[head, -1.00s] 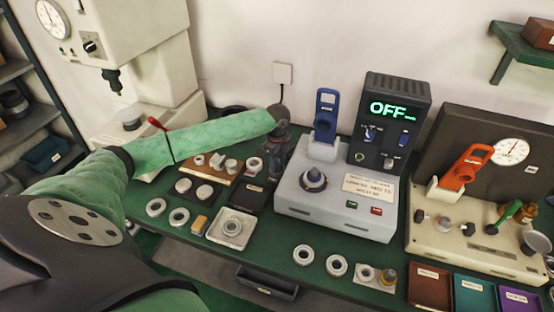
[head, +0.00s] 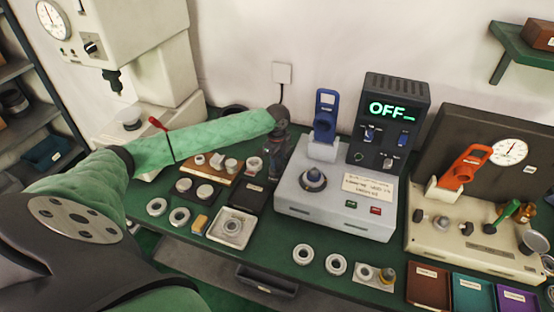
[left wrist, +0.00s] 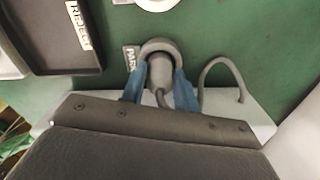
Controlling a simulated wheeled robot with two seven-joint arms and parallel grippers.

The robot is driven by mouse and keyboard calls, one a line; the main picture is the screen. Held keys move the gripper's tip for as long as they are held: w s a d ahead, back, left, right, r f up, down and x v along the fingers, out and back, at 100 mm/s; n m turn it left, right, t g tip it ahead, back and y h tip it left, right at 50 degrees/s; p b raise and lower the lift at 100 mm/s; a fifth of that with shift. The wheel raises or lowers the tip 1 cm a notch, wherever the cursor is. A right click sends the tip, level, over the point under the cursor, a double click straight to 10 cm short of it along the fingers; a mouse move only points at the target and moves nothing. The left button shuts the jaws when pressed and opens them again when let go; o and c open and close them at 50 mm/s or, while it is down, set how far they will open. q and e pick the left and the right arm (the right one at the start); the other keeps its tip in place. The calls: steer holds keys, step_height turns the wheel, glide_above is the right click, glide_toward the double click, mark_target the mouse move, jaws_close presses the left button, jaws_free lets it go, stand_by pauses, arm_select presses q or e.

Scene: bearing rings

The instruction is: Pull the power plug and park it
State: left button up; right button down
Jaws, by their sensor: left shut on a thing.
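My left gripper (left wrist: 160,88) has its blue fingers on both sides of a grey plug (left wrist: 157,72) and is shut on it. A grey cord (left wrist: 222,64) curves beside it on the right in the left wrist view. The plug's far end meets a round grey rim (left wrist: 160,43); I cannot tell how deep it sits. A small label (left wrist: 131,58), partly hidden, lies beside the rim. In the head view my left gripper (head: 277,160) points down left of the grey machine (head: 335,210), and the plug is hard to make out. The display (head: 390,110) reads OFF. My right gripper is not in view.
A dark tray (left wrist: 60,45) labelled REJECT lies left of the plug in the left wrist view. A wall socket (head: 282,73) is behind the bench. Loose rings (head: 303,254) lie along the front edge. An orange-handled tester (head: 475,235) stands at the right.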

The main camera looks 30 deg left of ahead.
arm_select(q)
steer(key=shift+f, duration=0.55)
stand_by(0.8)
steer(key=o, duration=0.7)
